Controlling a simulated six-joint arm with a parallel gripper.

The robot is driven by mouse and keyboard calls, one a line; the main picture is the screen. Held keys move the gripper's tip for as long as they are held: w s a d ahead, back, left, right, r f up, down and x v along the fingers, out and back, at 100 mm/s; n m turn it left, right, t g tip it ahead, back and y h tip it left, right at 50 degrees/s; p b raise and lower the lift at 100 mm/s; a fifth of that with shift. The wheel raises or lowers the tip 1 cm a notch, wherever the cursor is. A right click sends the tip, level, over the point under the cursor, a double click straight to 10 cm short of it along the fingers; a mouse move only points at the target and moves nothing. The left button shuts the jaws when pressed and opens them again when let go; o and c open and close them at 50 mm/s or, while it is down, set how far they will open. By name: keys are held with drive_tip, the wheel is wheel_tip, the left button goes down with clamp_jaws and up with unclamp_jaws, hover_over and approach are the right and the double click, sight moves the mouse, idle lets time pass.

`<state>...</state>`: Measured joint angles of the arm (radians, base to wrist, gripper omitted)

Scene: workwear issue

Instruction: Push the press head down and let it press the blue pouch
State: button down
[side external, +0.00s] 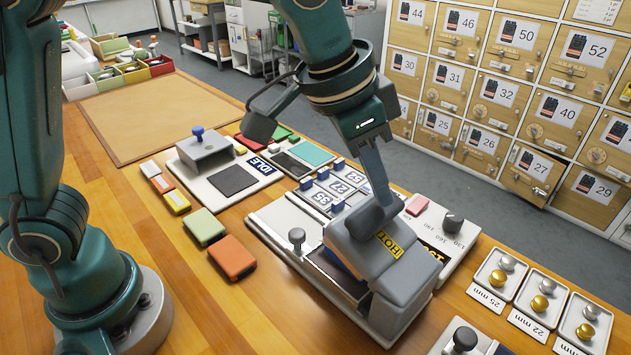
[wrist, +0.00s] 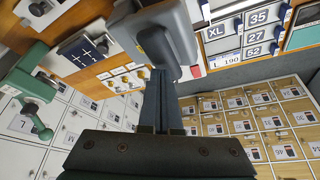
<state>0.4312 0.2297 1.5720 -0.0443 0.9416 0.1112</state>
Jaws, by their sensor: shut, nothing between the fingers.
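The grey press head (side external: 385,262) with a yellow HOT label stands over the dark lower plate (side external: 326,268) of the heat press. It looks slightly tilted, and I cannot tell whether it is fully down. A thin blue edge shows under its left side; I cannot tell whether this is the blue pouch, which is otherwise hidden. My gripper (side external: 385,200) is shut and empty, pointing down with its fingertips at the top rear of the head. In the wrist view my fingers (wrist: 158,78) reach the grey head (wrist: 172,30); contact is not clear.
A green pouch (side external: 205,226) and an orange pouch (side external: 232,257) lie left of the press. A stamping unit (side external: 205,148) and number tiles (side external: 335,187) are behind it. Knobbed size plates (side external: 540,298) stand at right. Lockers (side external: 500,90) line the back. Brown mat (side external: 150,112) is clear.

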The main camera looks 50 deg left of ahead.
sight(366, 203)
drive_tip(key=shift+f, duration=0.3)
drive_tip(key=shift+a+f, duration=0.6)
drive_tip(key=shift+f, duration=0.1)
drive_tip(key=shift+a+f, duration=0.2)
drive_tip(key=shift+f, duration=0.15)
idle(0.3)
drive_tip(key=shift+a+f, duration=0.2)
drive_tip(key=shift+f, duration=0.1)
idle(0.4)
wheel_tip(366, 203, up, 13)
idle(1.6)
